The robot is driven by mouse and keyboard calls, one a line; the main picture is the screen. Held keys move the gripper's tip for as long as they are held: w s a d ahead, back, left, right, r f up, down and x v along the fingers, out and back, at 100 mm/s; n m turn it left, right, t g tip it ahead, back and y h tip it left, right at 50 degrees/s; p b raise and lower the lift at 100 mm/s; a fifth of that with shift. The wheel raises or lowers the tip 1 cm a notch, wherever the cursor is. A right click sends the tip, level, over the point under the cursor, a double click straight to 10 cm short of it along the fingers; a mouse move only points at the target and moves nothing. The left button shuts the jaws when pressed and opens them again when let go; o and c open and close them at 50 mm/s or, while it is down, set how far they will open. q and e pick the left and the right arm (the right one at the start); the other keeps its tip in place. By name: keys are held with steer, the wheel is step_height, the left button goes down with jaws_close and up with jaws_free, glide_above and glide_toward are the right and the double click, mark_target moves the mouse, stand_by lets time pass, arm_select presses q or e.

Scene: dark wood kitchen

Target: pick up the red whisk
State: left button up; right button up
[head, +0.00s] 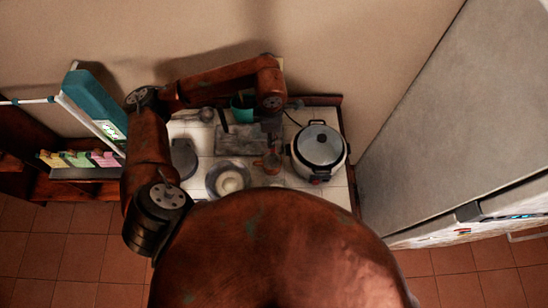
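I cannot make out a red whisk for certain. A small reddish-brown item (271,163) lies on the white tiled counter (202,146), left of the rice cooker; it is too small and dark to identify. My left arm comes in from the left, rises and bends right over the back of the counter. Its end points down, and the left gripper (270,125) seems to be the dark shape below it, just behind the reddish item. Its fingers are too dark to tell open or shut. My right gripper is not in view.
A silver-lidded cooker (319,147) stands at the counter's right. A round plate or bowl (228,179) with a pale item is in front, a grey tray (235,140) behind it, and a green cup (242,108) at the back. A large grey fridge (440,130) stands right.

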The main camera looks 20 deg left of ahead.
arm_select(q)
steer(key=p, duration=0.3)
glide_above(273, 152)
step_height(273, 152, down, 6)
steer(key=shift+a+f, duration=0.1)
steer(key=shift+w+f, duration=0.1)
steer(key=shift+f, duration=0.4)
steer(key=shift+c, duration=0.6)
steer(key=c, duration=0.6)
jaws_close()
